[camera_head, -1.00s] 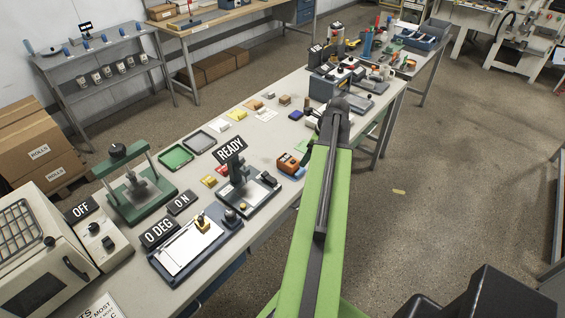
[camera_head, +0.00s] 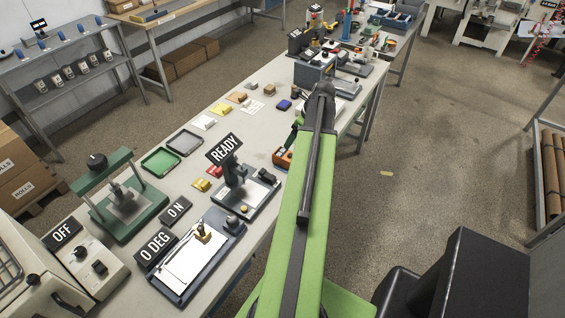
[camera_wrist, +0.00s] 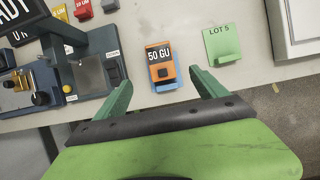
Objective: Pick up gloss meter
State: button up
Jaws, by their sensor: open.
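The gloss meter appears to be the small orange device with a dark top and a "50 GU" label (camera_wrist: 162,73). It lies on the table near the front edge, over a blue piece (camera_wrist: 167,87). In the head view, the orange device (camera_head: 281,157) shows just left of my arm, partly hidden by it. In the wrist view my gripper (camera_wrist: 160,79) is open and empty. Its two green fingers point towards the device, one on each side in the picture. I cannot tell the height gap between fingers and device.
A green "LOT 5" holder (camera_wrist: 223,45) stands right of the device. A dark press-like stand with a "READY" sign (camera_head: 233,175) is to its left, with red and yellow blocks (camera_head: 208,178) behind. A dark blue board with paper (camera_head: 195,258) lies nearer.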

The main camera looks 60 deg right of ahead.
aim_at(285, 154)
jog(key=b+x, duration=0.3)
jog(key=x, duration=0.1)
jog(key=b+x, duration=0.3)
jog(key=x, duration=0.1)
jog(key=shift+s+f+b, duration=0.1)
jog(key=shift+f+b, duration=0.2)
jog(key=shift+f, duration=0.05)
jog(key=shift+w+f, duration=0.2)
jog(key=b+x, duration=0.5)
jog(key=shift+s+d, duration=0.1)
jog(key=shift+s, duration=0.2)
jog(key=shift+w+f, duration=0.15)
jog(key=shift+f, duration=0.05)
jog(key=shift+r, duration=0.2)
grip_shut()
jog(key=shift+r, duration=0.1)
